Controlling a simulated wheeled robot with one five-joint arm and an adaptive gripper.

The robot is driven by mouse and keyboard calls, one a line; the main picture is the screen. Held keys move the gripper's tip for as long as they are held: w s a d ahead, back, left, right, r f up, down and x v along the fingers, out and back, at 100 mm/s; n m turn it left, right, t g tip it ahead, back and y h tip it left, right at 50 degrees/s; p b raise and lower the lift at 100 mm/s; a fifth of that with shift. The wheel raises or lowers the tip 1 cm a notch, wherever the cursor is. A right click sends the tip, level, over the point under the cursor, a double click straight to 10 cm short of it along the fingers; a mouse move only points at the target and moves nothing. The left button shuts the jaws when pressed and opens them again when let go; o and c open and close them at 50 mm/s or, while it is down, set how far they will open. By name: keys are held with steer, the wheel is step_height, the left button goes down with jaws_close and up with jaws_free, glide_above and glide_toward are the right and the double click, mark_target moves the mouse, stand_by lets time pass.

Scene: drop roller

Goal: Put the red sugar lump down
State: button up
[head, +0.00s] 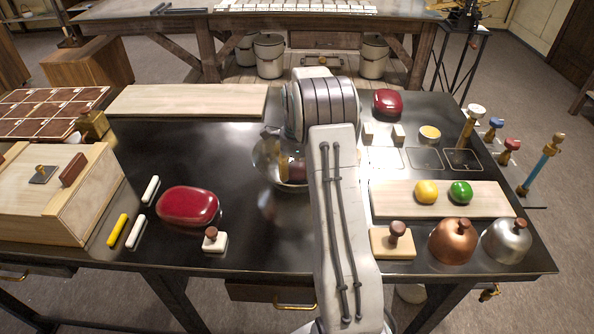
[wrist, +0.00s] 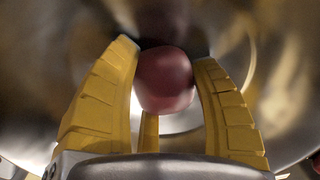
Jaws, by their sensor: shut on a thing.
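My gripper (wrist: 165,85) is shut on a dull red rounded lump (wrist: 165,82), which sits between the yellow fingers in the wrist view. The curved shiny inside of a metal bowl (wrist: 270,60) surrounds the lump and fingers. I cannot tell whether the lump touches the bowl. In the head view, my gripper (head: 291,168) is down inside the bowl (head: 259,164) on the black table, and my arm hides the bowl's right side. The held lump cannot be made out clearly there.
A glossy red rounded object (head: 188,206) lies left of the bowl, near white and yellow sticks (head: 118,229). A wooden box (head: 55,195) stands farther left. On the right are a board (head: 400,195) with yellow and green balls, and copper (head: 453,243) and silver (head: 507,241) domes.

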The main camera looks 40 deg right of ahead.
mark_target(297, 166)
steer(key=o, duration=1.2)
steer(key=shift+f, duration=0.1)
steer(key=shift+o, duration=0.2)
step_height(297, 166, up, 12)
steer(key=shift+s, duration=0.1)
steer(key=shift+s+a+r, duration=0.1)
steer(key=shift+a+r, duration=0.1)
steer(key=shift+r, duration=0.1)
steer(key=s+a+r+n+t, duration=0.1)
steer(key=s+a+r+n, duration=0.3)
steer(key=s+a+n, duration=0.25)
steer(key=s+a+r+n+t, duration=0.1)
steer(key=s+a+r+n, duration=0.2)
steer(key=s+a+n, duration=0.35)
steer(key=s+a+f+n, duration=0.2)
steer(key=s+a+n, duration=0.2)
steer(key=s+n, duration=0.2)
steer(key=s+a+f+n+t, duration=0.1)
steer(key=s+a+f+n, duration=0.1)
steer(key=s+a+n, duration=0.2)
steer(key=shift+s+a+n+t, duration=0.3)
steer(key=shift+s+n, duration=0.7)
steer(key=shift+s, duration=0.75)
